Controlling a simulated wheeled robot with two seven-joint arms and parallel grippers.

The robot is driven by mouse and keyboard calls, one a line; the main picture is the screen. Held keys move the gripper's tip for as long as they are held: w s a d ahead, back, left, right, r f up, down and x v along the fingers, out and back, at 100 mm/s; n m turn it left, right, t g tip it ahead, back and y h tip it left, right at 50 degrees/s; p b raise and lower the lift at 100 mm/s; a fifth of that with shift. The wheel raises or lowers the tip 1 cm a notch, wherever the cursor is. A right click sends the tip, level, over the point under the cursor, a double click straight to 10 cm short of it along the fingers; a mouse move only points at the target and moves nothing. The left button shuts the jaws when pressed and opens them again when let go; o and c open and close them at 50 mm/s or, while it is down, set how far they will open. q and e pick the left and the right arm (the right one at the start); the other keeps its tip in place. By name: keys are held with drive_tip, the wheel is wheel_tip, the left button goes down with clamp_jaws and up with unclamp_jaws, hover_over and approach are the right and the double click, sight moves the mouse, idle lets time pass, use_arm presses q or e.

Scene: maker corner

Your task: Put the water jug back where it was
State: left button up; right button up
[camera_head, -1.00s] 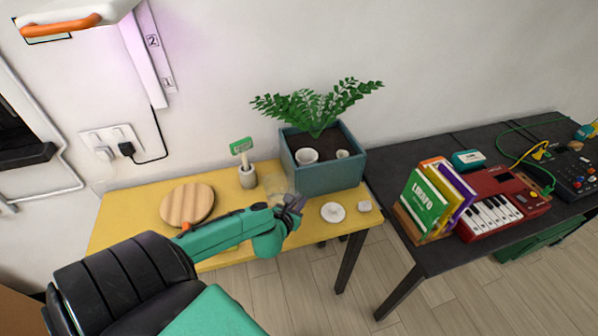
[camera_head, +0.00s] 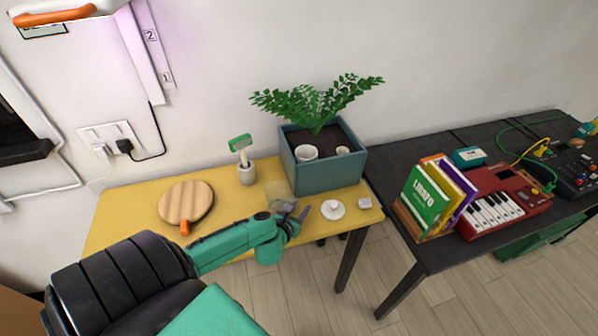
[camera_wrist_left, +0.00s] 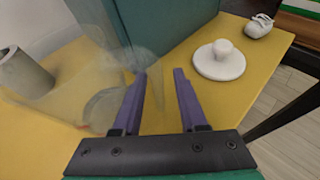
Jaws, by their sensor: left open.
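The clear water jug (camera_head: 277,190) stands on the yellow table (camera_head: 126,215), in front of the planter. In the left wrist view the jug (camera_wrist_left: 104,72) is see-through and faint, at the left finger's side. My left gripper (camera_head: 298,211) is at the table's front, just right of and nearer than the jug. Whether the left finger touches the jug I cannot tell. A white round lid-like piece with a knob (camera_head: 333,209) lies right of the gripper. My right gripper is not in view.
A teal planter (camera_head: 325,176) with a fern stands behind the jug. A dark table with books (camera_head: 432,198) stands right.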

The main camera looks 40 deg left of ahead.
use_arm(q)
drive_tip(key=shift+s+r, duration=0.1)
drive_tip(key=v, duration=1.2)
drive_tip(key=shift+p, duration=0.3)
